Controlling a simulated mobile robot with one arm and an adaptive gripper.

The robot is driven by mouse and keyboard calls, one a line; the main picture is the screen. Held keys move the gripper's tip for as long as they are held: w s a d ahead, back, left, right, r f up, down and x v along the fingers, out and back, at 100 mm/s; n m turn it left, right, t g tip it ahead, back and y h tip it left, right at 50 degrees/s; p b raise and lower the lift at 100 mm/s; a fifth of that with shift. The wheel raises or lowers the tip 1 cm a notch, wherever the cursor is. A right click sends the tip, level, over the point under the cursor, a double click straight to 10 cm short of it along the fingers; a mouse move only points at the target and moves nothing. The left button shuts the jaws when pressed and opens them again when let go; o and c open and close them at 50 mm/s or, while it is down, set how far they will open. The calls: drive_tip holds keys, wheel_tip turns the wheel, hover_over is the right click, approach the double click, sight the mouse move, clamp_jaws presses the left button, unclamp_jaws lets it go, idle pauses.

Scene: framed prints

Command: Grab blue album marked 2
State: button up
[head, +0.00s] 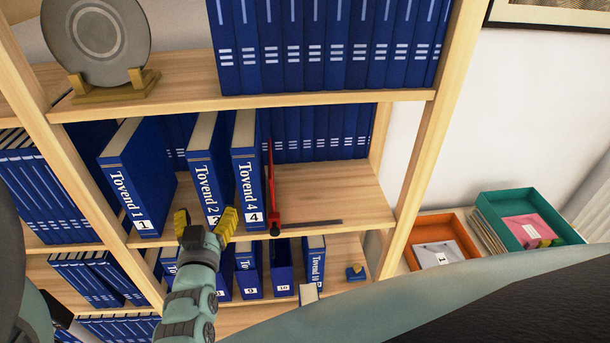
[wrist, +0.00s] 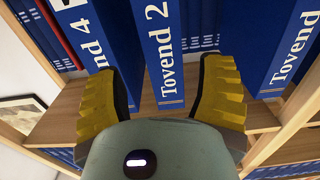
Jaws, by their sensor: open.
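The blue album titled "Tovend 2" (head: 206,175) stands upright on the middle shelf, spine outward, between two other blue albums. Its lower number label is partly hidden by my gripper in the head view. My gripper (head: 204,225) is open in front of the lower part of its spine. In the wrist view, the Tovend 2 spine (wrist: 164,50) shows between the two yellow fingers of my gripper (wrist: 160,88). The fingers look apart from it on both sides, and nothing is held.
"Tovend 1" (head: 140,180) stands left and "Tovend 4" (head: 246,180) right, beside a red bookend (head: 271,185). More blue albums stand behind, above and below. The middle shelf is bare right of the bookend. Orange (head: 440,240) and teal (head: 528,220) trays sit at right.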

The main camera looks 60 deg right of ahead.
sight(210, 195)
drive_tip(key=shift+p+x, duration=0.65)
drive_tip(key=shift+x, duration=3.85)
drive_tip(key=shift+w+a+r, duration=0.1)
drive_tip(key=c, duration=1.1)
